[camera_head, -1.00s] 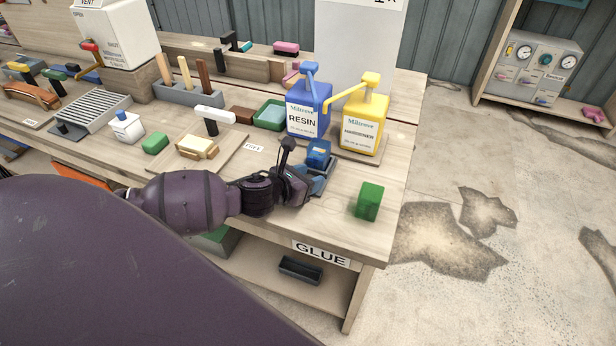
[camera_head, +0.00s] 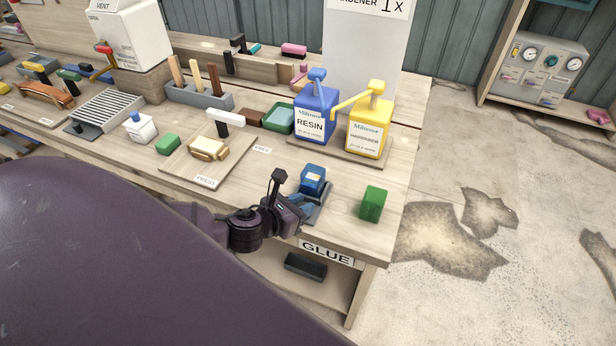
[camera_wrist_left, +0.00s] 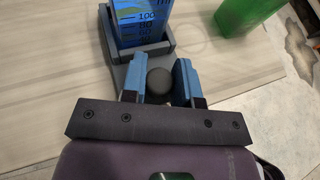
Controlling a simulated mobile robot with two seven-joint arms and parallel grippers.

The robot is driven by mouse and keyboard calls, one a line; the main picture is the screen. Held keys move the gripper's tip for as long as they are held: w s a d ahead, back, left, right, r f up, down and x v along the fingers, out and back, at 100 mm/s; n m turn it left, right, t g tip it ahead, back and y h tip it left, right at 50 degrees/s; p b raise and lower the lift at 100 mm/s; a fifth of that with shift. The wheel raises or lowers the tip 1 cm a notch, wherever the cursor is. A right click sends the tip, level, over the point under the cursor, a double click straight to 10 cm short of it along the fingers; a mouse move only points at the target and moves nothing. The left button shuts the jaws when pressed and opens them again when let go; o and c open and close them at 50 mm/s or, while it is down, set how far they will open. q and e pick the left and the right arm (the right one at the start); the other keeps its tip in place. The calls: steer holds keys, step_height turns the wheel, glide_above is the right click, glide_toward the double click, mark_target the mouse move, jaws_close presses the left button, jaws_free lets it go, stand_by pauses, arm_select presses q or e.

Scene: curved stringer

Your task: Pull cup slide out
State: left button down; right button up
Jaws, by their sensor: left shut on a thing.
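The cup slide (camera_head: 320,208) is a blue-grey tray near the table's front edge, with a small blue cup (camera_head: 313,179) on it. In the left wrist view the blue cup (camera_wrist_left: 138,22) carries printed marks and sits in the grey slide's holder (camera_wrist_left: 124,70). A dark round knob (camera_wrist_left: 159,82) on the slide's near end lies between the blue fingers of my left gripper (camera_wrist_left: 158,78). The gripper is shut on this knob. In the head view my left gripper (camera_head: 298,213) is at the slide's near end. My right gripper is not in view.
A green block (camera_head: 373,204) stands right of the slide. The blue resin bottle (camera_head: 315,117) and yellow hardener bottle (camera_head: 368,125) stand behind. A GLUE sign (camera_head: 326,252) is on the front edge, above a shelf with a dark tray (camera_head: 305,265).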

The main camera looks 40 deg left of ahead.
arm_select(q)
steer(key=s, duration=0.2)
steer(key=s+d+p, duration=0.1)
steer(key=s, duration=0.2)
steer(key=shift+d+f, duration=0.1)
steer(key=shift+d, duration=0.05)
steer(key=c, duration=0.9)
jaws_free()
steer(key=shift+s, duration=0.15)
steer(key=shift+o, duration=0.2)
steer(key=v, duration=1)
steer(key=shift+s, duration=0.25)
